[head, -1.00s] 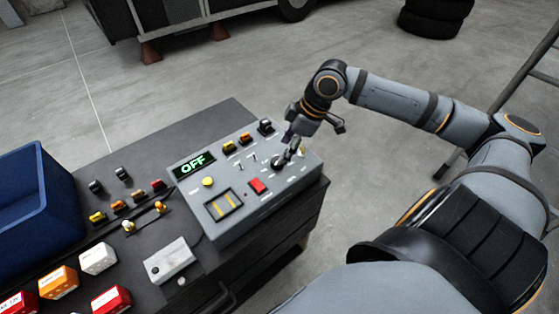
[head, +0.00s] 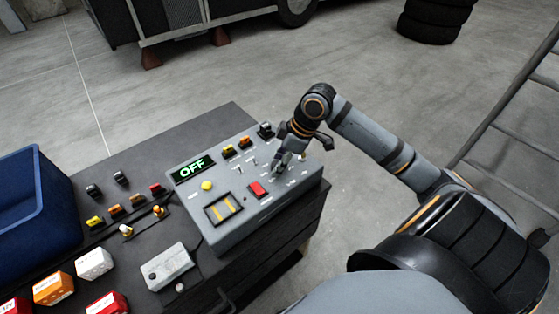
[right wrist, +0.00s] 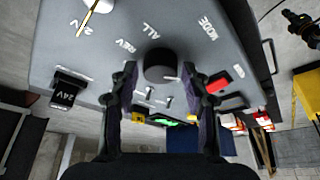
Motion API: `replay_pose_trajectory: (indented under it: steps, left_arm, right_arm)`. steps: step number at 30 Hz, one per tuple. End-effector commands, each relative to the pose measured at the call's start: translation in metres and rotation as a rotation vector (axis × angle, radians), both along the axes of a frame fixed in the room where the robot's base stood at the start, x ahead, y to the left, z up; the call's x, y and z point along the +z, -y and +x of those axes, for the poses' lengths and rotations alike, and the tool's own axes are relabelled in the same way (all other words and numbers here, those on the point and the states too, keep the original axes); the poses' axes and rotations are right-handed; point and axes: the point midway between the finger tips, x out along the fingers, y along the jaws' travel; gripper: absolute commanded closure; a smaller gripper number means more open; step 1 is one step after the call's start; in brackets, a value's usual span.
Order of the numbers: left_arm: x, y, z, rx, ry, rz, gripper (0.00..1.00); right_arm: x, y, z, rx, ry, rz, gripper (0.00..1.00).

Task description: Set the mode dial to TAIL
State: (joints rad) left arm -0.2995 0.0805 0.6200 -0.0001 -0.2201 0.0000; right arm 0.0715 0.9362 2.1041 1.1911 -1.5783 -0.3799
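The grey control box (head: 226,222) has a lit display (head: 194,169) reading OFF. The mode dial (right wrist: 160,64) is a round black knob in the right wrist view, near printed words MODE, ALL and REV. My right gripper (right wrist: 159,76) is open, with one finger on each side of the dial; whether they touch it I cannot tell. In the head view my right gripper (head: 281,170) is over the box's right part and largely hides the dial. The dial's pointer mark is not clear. My left gripper is not in view.
A grey pendant (head: 168,267), coloured cubes and a blue bin (head: 35,215) stand on the dark bench to the left. A ladder (head: 495,125) stands at right.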

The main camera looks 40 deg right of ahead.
Motion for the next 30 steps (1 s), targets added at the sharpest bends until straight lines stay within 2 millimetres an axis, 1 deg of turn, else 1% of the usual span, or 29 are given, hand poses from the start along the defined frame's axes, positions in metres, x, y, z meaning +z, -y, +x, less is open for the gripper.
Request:
replay_pose_trajectory:
  steps: [1, 8, 14, 19, 23, 30]
  left_arm:
    - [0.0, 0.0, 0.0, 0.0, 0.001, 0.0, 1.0]
    - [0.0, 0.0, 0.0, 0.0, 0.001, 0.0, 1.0]
    - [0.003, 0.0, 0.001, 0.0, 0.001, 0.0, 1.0]
    - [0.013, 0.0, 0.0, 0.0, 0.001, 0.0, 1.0]
    - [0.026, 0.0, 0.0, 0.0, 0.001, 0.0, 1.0]
    - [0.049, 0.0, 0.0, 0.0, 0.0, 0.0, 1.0]
  right_arm:
    - [0.0, 0.0, 0.0, 0.0, 0.0, 0.0, 0.64]
    - [0.0, 0.0, 0.0, 0.0, 0.0, 0.0, 0.95]
    - [0.001, 0.0, 0.0, -0.013, -0.001, 0.001, 0.96]
    - [0.003, -0.001, -0.001, -0.07, -0.001, 0.001, 0.96]
    - [0.005, -0.002, -0.002, -0.154, -0.002, 0.003, 0.96]
    - [0.005, -0.003, -0.002, -0.364, -0.003, 0.005, 0.96]
